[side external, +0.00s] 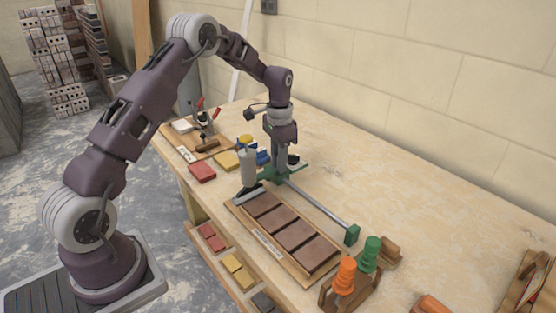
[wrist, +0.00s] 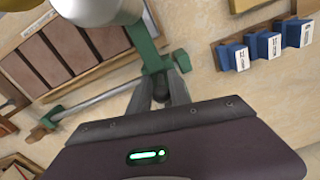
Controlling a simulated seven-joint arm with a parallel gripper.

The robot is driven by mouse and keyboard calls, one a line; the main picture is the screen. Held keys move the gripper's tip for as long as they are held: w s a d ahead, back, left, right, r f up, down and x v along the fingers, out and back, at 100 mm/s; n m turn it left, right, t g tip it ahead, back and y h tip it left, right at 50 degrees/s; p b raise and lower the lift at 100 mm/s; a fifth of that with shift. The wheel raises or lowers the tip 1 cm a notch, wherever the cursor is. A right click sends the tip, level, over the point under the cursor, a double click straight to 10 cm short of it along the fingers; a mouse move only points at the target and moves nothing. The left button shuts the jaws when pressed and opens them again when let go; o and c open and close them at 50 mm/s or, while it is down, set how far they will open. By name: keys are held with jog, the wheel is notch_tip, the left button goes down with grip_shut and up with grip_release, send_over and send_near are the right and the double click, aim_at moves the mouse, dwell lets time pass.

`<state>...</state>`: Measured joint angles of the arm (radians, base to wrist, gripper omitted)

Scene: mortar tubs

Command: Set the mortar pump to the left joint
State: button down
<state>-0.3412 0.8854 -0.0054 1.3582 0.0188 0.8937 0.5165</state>
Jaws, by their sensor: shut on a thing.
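The mortar pump (side external: 248,166), a pale upright cylinder on a green carriage (side external: 271,175), is at the left end of a metal rail (side external: 322,209). My gripper (side external: 282,170) is shut on the green carriage. In the wrist view, my gripper (wrist: 161,88) closes around its handle, and the green arm (wrist: 145,47) runs to the pump, cut off by the top edge. The brick panel (side external: 243,214) holds a row of brown bricks with joints between them. The pump stands by the panel's left end. Its nozzle tip is too small to place exactly over a joint.
A green block (side external: 352,235) ends the rail on the right. Orange (side external: 345,276) and green (side external: 371,254) handled tools stand beyond it. Red (side external: 202,172) and yellow (side external: 226,160) blocks lie to the left. Blue blocks (wrist: 268,45) sit in a wooden holder. The back right tabletop is clear.

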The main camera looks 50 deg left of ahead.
jog(key=d, duration=0.8)
jog(key=shift+w+d, duration=0.15)
jog(key=shift+d, duration=0.2)
jog(key=c, duration=1.4)
grip_release()
